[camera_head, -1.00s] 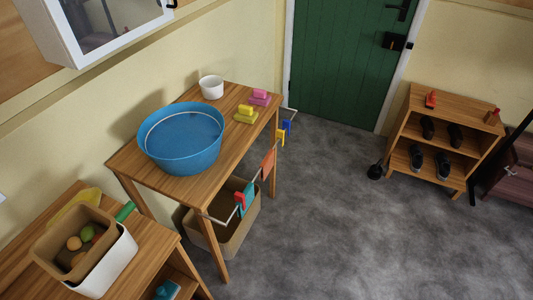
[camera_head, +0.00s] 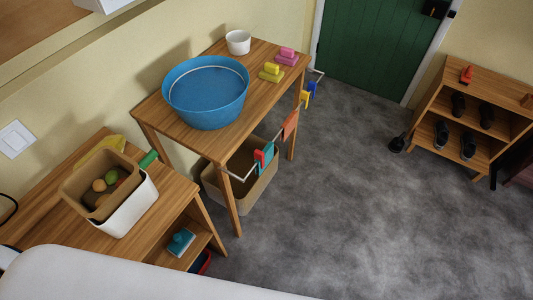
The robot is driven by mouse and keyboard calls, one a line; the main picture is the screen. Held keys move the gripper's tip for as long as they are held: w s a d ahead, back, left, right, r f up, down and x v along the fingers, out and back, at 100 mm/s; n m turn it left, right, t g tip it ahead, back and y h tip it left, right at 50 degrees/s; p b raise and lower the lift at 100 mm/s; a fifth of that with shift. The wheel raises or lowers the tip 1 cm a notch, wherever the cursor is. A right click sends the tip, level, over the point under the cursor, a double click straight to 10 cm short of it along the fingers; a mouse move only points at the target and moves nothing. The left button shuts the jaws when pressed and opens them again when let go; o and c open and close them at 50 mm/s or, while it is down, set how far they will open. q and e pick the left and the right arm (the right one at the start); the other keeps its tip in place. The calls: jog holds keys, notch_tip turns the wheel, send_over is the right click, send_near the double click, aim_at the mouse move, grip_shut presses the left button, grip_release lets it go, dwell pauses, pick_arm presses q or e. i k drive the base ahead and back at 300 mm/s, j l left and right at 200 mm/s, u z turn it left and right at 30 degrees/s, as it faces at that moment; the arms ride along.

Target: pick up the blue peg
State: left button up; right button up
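The blue peg (camera_head: 311,88) is small and sits on the thin pale rail (camera_head: 242,176) along the front side of the wooden table, near the rail's far end. A yellow peg (camera_head: 305,99) is right beside it on the near side. Farther along the rail hang an orange cloth-like piece (camera_head: 290,124) and a red and teal pair (camera_head: 264,157). At this size I cannot tell how the blue peg grips the rail. Neither of my grippers is in view.
The table bears a blue tub (camera_head: 206,98), white bowl (camera_head: 238,42), and yellow and pink blocks (camera_head: 271,73). A bin (camera_head: 250,190) stands beneath. A lower bench (camera_head: 165,215) stands left; a shoe rack (camera_head: 465,120) right. Grey floor (camera_head: 350,190) between is clear.

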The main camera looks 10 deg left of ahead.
aim_at(312, 85)
jog(key=i+l+u, duration=0.3)
jog(key=l, duration=0.35)
jog(key=i+l+u, duration=0.1)
jog(key=l, duration=0.25)
jog(key=i+l+u, duration=0.3)
jog(key=l, duration=0.4)
jog(key=i, duration=0.05)
